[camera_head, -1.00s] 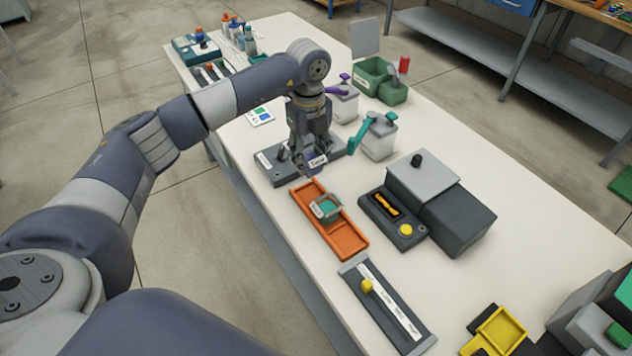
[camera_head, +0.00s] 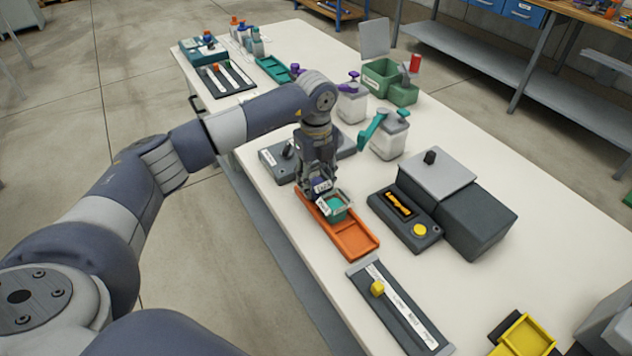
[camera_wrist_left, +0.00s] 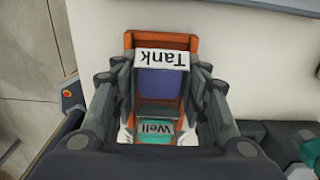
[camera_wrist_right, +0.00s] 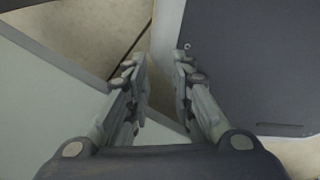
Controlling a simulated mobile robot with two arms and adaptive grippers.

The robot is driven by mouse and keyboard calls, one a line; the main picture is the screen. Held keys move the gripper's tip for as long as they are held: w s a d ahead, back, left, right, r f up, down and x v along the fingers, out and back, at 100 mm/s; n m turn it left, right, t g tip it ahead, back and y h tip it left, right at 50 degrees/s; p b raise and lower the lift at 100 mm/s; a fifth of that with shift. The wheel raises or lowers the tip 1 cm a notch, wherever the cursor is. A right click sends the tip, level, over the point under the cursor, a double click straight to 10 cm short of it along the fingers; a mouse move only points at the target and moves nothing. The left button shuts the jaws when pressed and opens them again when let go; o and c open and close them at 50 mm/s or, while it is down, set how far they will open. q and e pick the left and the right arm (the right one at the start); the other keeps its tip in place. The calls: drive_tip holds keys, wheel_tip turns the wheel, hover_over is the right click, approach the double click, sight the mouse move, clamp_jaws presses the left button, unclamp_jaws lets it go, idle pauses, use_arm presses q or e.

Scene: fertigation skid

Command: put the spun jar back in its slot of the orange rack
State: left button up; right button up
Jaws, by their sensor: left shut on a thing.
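My left gripper (camera_head: 320,184) is shut on a purple-blue jar labelled "Tank" (camera_wrist_left: 160,84), at the far end of the orange rack (camera_head: 354,238). I cannot tell whether the jar is seated in the slot there or just above it. A teal jar labelled "Well" (camera_head: 335,208) sits in the rack, right beside the held jar; its label also shows in the left wrist view (camera_wrist_left: 155,128). The near part of the rack is empty. My right gripper (camera_wrist_right: 160,72) is open and empty in the right wrist view, away from the rack.
A grey device (camera_head: 275,160) lies just beyond the rack. A dark box with a yellow button (camera_head: 419,230) stands to the right. A grey slider panel (camera_head: 402,308) lies nearer. White jugs (camera_head: 388,140) stand behind. Bare table lies between the rack and the dark box.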

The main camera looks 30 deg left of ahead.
use_arm(q)
drive_tip(key=shift+f, duration=0.1)
drive_tip(key=o, duration=1.1)
drive_tip(key=shift+r, duration=0.3)
wheel_tip(320, 180, up, 12)
drive_tip(key=p, duration=0.8)
drive_tip(key=shift+f+p, duration=0.15)
drive_tip(key=shift+p, duration=0.25)
use_arm(e)
wheel_tip(320, 180, up, 9)
drive_tip(key=s, duration=0.1)
drive_tip(key=shift+d, duration=0.15)
drive_tip(key=shift+f, duration=0.1)
